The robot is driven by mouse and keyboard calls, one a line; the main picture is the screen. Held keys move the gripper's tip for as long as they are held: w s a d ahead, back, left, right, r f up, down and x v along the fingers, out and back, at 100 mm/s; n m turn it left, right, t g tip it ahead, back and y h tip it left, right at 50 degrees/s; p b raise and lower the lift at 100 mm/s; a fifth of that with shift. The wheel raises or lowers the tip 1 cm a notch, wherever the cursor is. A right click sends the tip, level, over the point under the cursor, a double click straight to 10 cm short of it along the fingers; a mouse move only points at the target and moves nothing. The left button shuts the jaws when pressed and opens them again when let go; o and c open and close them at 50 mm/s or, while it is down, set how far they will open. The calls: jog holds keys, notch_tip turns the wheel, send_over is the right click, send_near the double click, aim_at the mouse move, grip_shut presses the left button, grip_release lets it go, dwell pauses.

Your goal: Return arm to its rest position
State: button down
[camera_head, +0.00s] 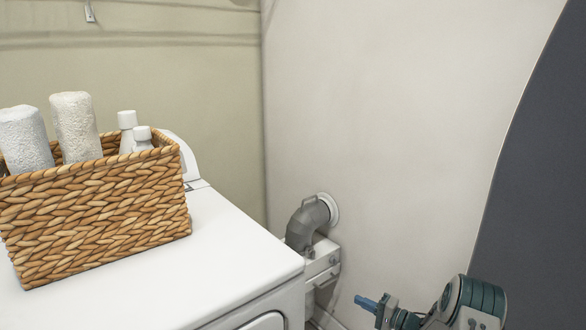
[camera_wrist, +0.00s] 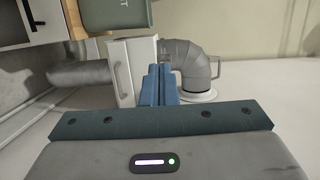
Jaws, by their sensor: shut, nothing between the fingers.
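My gripper (camera_head: 367,303) shows at the lower right of the head view, with its blue fingers pointing left. It is beside the right end of the white machine, in front of the pale wall. In the wrist view the blue fingers (camera_wrist: 160,85) are together, with nothing between them. My arm's green and grey links fill the lower right corner of the head view; the rest of the arm is out of frame.
A wicker basket (camera_head: 95,215) with rolled white towels (camera_head: 75,127) and white bottles (camera_head: 127,133) stands on the white machine (camera_head: 215,262). A grey duct elbow (camera_head: 305,222) joins the wall behind the machine; it also shows in the wrist view (camera_wrist: 192,62). A dark surface (camera_head: 545,190) is at right.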

jog(key=w+d+r+n+t+h+p, duration=0.2)
jog(key=r+h+p, duration=0.65)
jog(key=r, duration=1.65)
jog(key=s+r+g+h+p, duration=0.2)
jog(key=s+r+h, duration=0.25)
jog(key=r, duration=0.35)
jog(key=s+a+r+n+g+p, duration=0.2)
jog(key=s+a+r+p, duration=0.1)
jog(key=s, duration=0.9)
jog(key=s+a+r+n+g+p, duration=0.1)
jog(key=s+a+r+g+p, duration=0.2)
jog(key=s, duration=0.9)
jog(key=s+a+r+n+g+p, duration=0.2)
jog(key=s+r, duration=0.3)
jog(key=s, duration=0.7)
jog(key=shift+s+a+n+g+h+p, duration=0.3)
jog(key=shift+s+a+g+h+p, duration=0.1)
jog(key=shift+a+g+p, duration=0.25)
jog(key=shift+d, duration=0.1)
